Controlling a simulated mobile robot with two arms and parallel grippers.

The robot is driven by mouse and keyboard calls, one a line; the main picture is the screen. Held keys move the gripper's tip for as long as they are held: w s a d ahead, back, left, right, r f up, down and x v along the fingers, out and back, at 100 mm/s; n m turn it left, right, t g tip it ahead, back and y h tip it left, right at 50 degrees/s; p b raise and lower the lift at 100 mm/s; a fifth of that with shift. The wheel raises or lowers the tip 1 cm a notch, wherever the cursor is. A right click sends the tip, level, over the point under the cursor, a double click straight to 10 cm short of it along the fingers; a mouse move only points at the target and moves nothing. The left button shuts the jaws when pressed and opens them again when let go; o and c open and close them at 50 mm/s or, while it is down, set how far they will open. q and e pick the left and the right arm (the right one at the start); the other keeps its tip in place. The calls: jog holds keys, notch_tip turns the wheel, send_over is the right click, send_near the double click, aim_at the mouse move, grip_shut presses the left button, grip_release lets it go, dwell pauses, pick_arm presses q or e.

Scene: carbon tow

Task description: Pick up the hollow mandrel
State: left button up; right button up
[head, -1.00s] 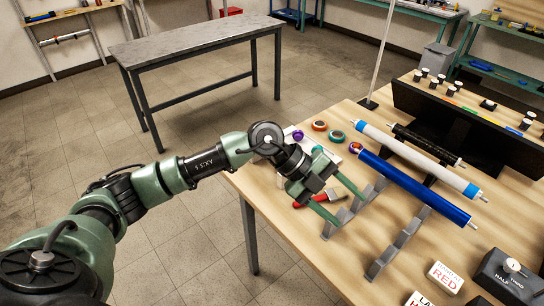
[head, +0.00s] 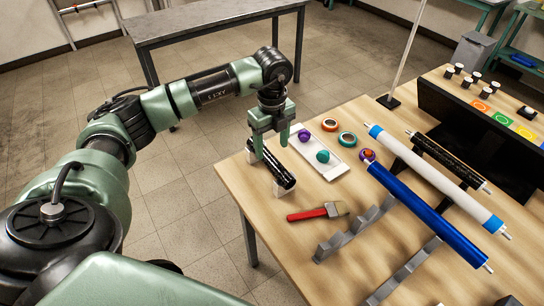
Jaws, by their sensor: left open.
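A short black tube (head: 277,172), which looks like the hollow mandrel, lies on small white supports near the table's left edge. Its far end is partly hidden by my left gripper (head: 271,149). That gripper points down above the tube's far part, open with nothing between its fingers. I cannot tell whether the fingers touch or straddle the tube. Three longer rollers with end shafts lie to the right: a blue one (head: 425,212), a white one with blue bands (head: 436,180) and a black one (head: 447,162). My right gripper is not in view.
A white tray (head: 333,170) with coloured spools stands right of the tube. Grey cradle stands (head: 350,238) and tape rings (head: 347,139) are nearby. A thin pole (head: 408,55) rises behind. The front-left tabletop is mostly clear.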

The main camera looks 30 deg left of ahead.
aim_at(269, 156)
pick_arm(q)
jog(key=shift+s+a+f, duration=0.15)
jog(key=shift+f, duration=0.25)
jog(key=f+p, duration=0.1)
jog(key=a+f+p, duration=0.1)
jog(key=shift+f, duration=0.35)
jog(key=shift+w+d+f, duration=0.1)
jog(key=shift+w+f, duration=0.05)
jog(key=shift+f, duration=0.4)
jog(key=shift+w+d+f, duration=0.1)
jog(key=shift+f, duration=0.45)
grip_shut()
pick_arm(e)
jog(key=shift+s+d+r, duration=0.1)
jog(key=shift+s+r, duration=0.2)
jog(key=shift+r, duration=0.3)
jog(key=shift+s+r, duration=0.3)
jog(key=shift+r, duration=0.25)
